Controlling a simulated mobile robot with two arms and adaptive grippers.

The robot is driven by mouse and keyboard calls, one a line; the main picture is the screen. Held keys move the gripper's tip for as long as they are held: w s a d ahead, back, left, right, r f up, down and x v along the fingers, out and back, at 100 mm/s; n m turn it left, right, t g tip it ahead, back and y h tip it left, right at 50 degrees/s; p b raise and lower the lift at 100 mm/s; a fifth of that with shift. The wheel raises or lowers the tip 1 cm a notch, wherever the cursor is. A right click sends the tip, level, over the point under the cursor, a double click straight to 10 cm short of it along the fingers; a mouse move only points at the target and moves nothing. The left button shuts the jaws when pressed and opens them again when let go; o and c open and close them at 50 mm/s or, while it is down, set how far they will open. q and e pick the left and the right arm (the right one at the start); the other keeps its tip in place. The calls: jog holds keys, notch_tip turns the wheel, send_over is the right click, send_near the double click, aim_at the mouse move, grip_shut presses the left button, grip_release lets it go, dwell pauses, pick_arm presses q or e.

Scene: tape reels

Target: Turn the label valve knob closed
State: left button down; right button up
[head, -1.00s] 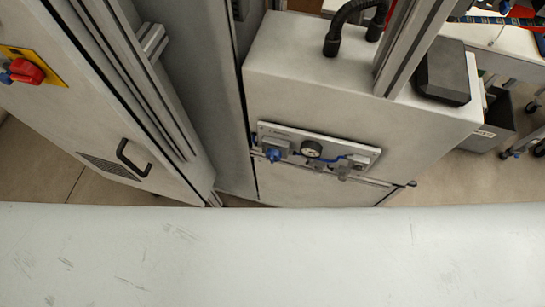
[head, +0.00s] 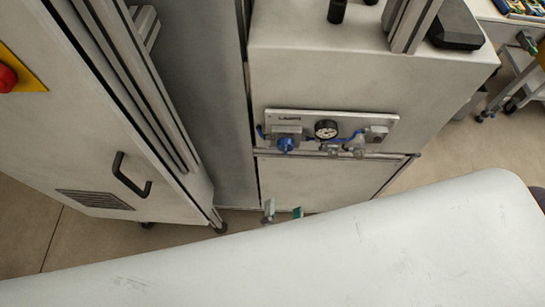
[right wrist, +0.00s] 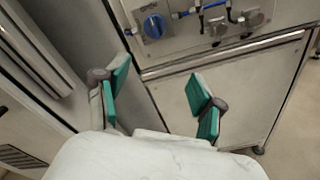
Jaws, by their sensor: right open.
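The label valve knob (head: 286,144) is a blue round knob on the left of a light panel (head: 350,117) marked with a label, on the front of a grey cabinet. It also shows in the right wrist view (right wrist: 154,26), above and between my fingers. My right gripper (head: 283,212) shows only its fingertips, below the knob and past the edge of my white body part. In the right wrist view the right gripper (right wrist: 158,95) is open, with teal pads apart and nothing between them. It does not touch the knob. My left gripper is not in view.
A round gauge (head: 326,129) and blue tubing sit right of the knob. A metal rail (head: 340,154) runs below the panel. A cabinet door with a black handle (head: 131,175) and a red switch (head: 6,78) stand at left. Open floor shows at right.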

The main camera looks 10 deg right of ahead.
aim_at(286, 151)
jog(key=shift+t, duration=0.4)
jog(key=x, duration=0.4)
jog(key=r+x, duration=0.1)
jog(key=x, duration=0.4)
jog(key=r+p+x, duration=0.1)
jog(key=x, duration=0.3)
jog(key=shift+w+d, duration=0.15)
jog(key=shift+w, duration=0.25)
jog(key=c, duration=1.1)
